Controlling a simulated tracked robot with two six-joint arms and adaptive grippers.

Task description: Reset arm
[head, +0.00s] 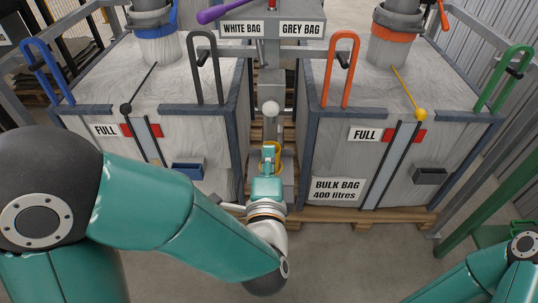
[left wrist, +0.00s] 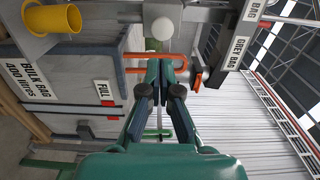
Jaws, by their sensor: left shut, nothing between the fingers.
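My left gripper (head: 268,160) is shut and empty. It points forward at the gap between the two grey bulk bag boxes, in front of a post with a white ball knob (head: 271,108). In the left wrist view its fingers (left wrist: 160,75) are together, with the white knob (left wrist: 162,28) beyond them. A yellow ring (head: 278,150) shows right behind the gripper in the head view; whether they touch I cannot tell. It appears as a yellow cup (left wrist: 52,19) at upper left in the wrist view, apart from the fingers. My right arm shows at lower right; its gripper is out of frame.
The left box (head: 95,152) has a blue and a black handle. The right box (head: 340,150) has an orange handle (head: 340,65) and a green handle (head: 510,75). A sign box (head: 272,28) stands above the gap. Grey floor is free in front.

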